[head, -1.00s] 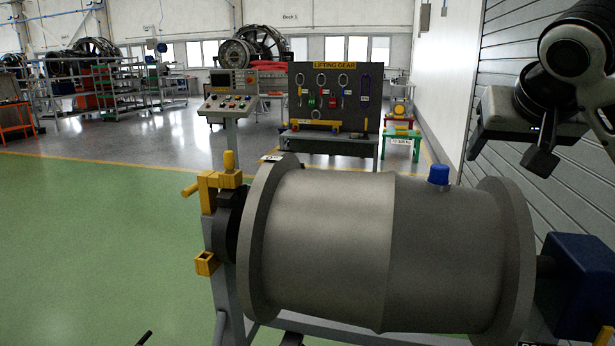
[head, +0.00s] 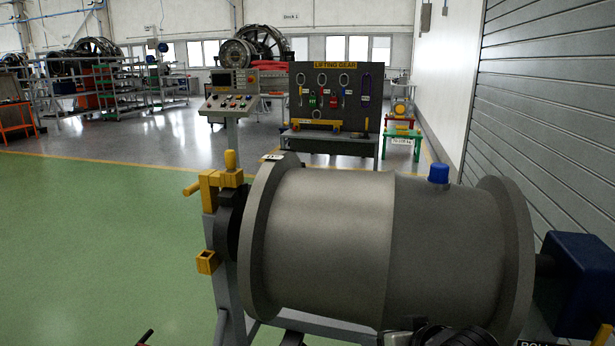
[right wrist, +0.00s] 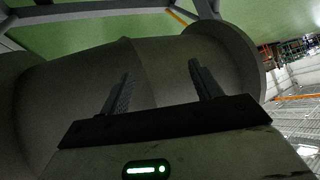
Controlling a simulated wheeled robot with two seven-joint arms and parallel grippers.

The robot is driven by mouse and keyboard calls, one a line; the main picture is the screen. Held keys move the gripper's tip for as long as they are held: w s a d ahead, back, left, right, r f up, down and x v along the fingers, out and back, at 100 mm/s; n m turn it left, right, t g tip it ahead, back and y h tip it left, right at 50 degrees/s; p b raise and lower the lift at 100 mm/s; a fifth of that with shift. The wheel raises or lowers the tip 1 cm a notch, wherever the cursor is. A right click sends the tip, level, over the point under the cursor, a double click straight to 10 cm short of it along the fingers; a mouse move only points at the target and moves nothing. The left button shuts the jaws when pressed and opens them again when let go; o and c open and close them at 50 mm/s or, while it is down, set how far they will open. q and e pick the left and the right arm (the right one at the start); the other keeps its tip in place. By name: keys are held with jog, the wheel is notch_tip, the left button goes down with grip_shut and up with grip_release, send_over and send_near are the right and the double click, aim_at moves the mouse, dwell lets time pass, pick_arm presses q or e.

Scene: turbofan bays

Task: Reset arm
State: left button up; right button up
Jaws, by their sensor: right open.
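My right gripper (right wrist: 158,88) is open and empty in the right wrist view, its two dark fingers apart. Beyond the fingers is the side of a large grey flanged cylinder (right wrist: 80,85); I cannot tell how far it is from them. In the head view the cylinder (head: 330,240) lies on its side in a stand, with a blue cap (head: 438,173) on top. Part of my right arm shows at the bottom edge of the head view, in front of the cylinder. My left gripper is not clearly in view; only a small dark tip shows at the bottom left.
A yellow clamp (head: 208,190) is at the stand's left end and a dark blue box (head: 577,280) at its right. A control console (head: 232,95) and a lifting gear board (head: 335,98) stand behind. The green floor (head: 100,250) at left is clear.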

jog(key=s+f, duration=0.8)
jog(key=s, duration=0.2)
jog(key=s+f, duration=0.8)
jog(key=s, duration=0.3)
jog(key=shift+s+d+n+t+h, duration=0.2)
jog(key=shift+s+n+t+h, duration=0.1)
jog(key=shift+n+t+h, duration=0.1)
